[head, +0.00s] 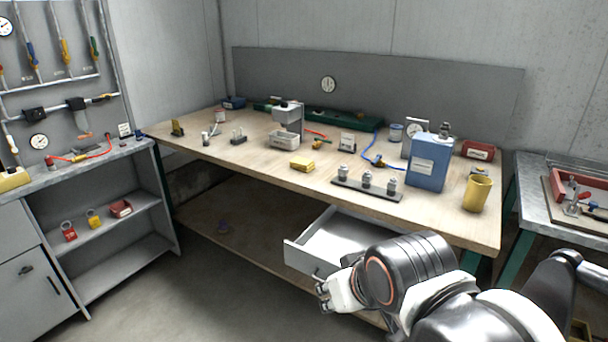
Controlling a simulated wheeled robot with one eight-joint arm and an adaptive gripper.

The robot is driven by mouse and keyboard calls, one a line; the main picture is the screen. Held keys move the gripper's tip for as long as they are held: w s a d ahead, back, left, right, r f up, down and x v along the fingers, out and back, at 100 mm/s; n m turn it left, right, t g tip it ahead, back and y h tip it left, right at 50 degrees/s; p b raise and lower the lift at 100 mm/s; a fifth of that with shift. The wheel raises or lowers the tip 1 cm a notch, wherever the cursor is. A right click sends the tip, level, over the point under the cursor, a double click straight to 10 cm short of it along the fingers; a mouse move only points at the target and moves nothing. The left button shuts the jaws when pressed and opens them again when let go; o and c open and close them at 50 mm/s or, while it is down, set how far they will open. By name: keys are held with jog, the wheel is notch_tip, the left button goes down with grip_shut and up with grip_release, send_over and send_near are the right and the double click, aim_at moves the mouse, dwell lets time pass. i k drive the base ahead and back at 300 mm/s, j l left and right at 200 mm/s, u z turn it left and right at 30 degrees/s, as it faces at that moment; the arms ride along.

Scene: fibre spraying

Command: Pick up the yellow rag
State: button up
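A small flat yellow piece (302,161) lies near the middle of the wooden workbench (250,165). It looks like a folded rag or a block; it is too small to tell which. My gripper (322,293) is low in front of the workbench, by the front of a pulled-out drawer (340,238), well apart from the yellow piece. My arm hides part of the gripper, and I cannot tell whether its fingers are open or touch the drawer.
A dark rack with several small metal jars (367,181), a blue canister (428,162) and a yellow cup (476,192) stand on the right part of the bench. A grey box (285,140) stands behind the yellow piece. Bare wood lies left of it.

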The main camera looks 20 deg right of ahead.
aim_at(305, 165)
jog(key=i+z, duration=0.1)
jog(key=z, duration=0.8)
jog(key=i+j+z, duration=0.2)
jog(key=j+z, duration=0.25)
jog(key=j, duration=0.2)
jog(key=i+j+z, duration=0.1)
jog(key=j+z, duration=0.35)
jog(key=j, duration=0.25)
jog(key=j+z, duration=0.45)
jog(key=j, duration=1.9)
jog(key=k, duration=0.1)
